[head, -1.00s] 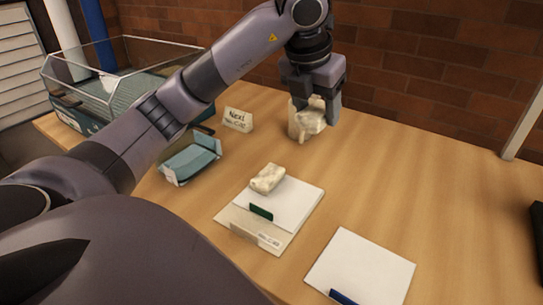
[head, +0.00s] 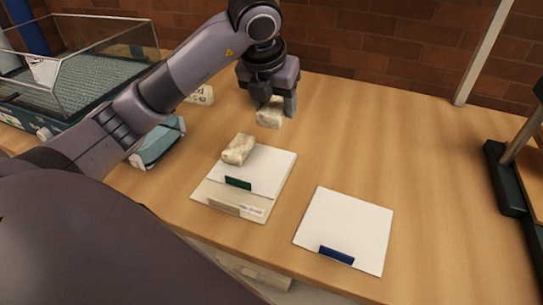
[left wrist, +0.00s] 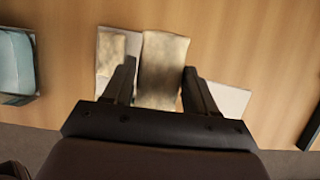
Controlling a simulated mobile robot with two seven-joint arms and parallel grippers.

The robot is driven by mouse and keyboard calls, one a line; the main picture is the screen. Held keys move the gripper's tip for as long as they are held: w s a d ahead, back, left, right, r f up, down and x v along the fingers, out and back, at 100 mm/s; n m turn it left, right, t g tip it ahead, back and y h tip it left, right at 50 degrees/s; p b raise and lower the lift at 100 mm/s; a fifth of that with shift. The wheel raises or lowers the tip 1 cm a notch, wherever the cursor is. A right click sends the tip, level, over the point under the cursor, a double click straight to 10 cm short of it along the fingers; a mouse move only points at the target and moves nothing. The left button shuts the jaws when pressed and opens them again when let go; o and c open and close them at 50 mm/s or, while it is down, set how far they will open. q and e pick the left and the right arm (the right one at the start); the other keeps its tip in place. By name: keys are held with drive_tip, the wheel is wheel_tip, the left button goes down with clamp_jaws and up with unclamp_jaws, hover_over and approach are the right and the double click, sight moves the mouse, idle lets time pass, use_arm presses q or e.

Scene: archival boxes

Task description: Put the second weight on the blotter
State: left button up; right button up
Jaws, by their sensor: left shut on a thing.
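My left gripper (head: 273,103) points down and is shut on a cream, stone-like weight (head: 269,117). It holds the weight behind and to the right of the sheet with the green tab. In the left wrist view the held weight (left wrist: 163,62) sits between the two fingers. A similar weight (head: 238,149) lies on the back left part of a white blotter-like sheet (head: 262,180) with a green tab, which lies on a beige folder. That weight also shows in the left wrist view (left wrist: 112,52). My right gripper is not in view.
A white sheet with a blue tab (head: 345,225) lies to the right. A teal box (head: 158,145), a name card (head: 200,95) and a clear-walled case (head: 95,65) stand at left. A dark stand (head: 510,180) is at far right. The table's back right is bare.

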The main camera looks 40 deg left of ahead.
use_arm(q)
hover_over(276, 161)
drive_tip(key=s, duration=0.2)
drive_tip(key=f, duration=0.8)
drive_tip(key=shift+w+d+f, duration=0.1)
drive_tip(key=shift+w+d, duration=0.1)
drive_tip(key=shift+w, duration=0.05)
drive_tip(key=shift+f+b, duration=0.35)
drive_tip(key=shift+f, duration=1.95)
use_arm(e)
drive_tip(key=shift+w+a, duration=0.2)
use_arm(q)
drive_tip(key=shift+f, duration=0.1)
drive_tip(key=o, duration=1.5)
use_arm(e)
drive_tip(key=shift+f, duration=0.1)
